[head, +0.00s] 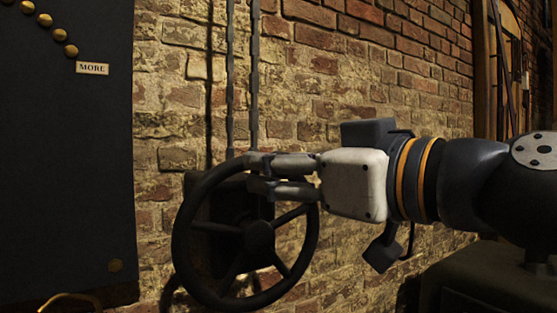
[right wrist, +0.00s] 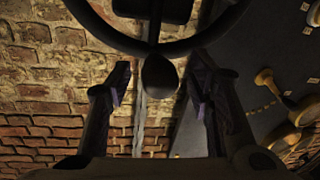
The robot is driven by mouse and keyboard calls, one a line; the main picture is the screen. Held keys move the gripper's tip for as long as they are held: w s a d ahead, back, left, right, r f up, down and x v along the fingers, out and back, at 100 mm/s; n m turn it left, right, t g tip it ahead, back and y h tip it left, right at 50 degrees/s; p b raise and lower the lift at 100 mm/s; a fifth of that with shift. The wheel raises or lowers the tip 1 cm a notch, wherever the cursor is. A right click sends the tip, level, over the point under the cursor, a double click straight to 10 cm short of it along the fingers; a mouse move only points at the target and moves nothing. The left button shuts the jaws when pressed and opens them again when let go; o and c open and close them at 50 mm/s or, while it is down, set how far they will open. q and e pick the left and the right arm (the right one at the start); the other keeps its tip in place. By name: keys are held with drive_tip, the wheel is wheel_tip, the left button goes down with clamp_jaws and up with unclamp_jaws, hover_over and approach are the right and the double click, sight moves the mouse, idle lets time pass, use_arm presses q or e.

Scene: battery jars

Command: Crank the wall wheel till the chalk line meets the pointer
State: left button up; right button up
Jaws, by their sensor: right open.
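The dark spoked wall wheel (head: 181,236) stands in front of the brick wall in the head view. Its rim and a spoke cross the top of the right wrist view (right wrist: 110,38). A dark rounded knob (right wrist: 160,76) sits at the rim, between my fingers as seen there. My right gripper (head: 254,176) is at the top of the rim, its fingers pointing left. In the right wrist view my right gripper (right wrist: 158,90) is open, a finger on each side of the knob with gaps. I cannot make out the chalk line or pointer. My left gripper is not in view.
A dark board (head: 66,170) with brass studs and a "MORE" label (head: 92,68) hangs at the left. A wooden frame (head: 483,70) stands at the far right.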

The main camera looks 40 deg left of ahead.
drive_tip(key=shift+w+a, duration=0.2)
drive_tip(key=shift+a, duration=0.45)
clamp_jaws()
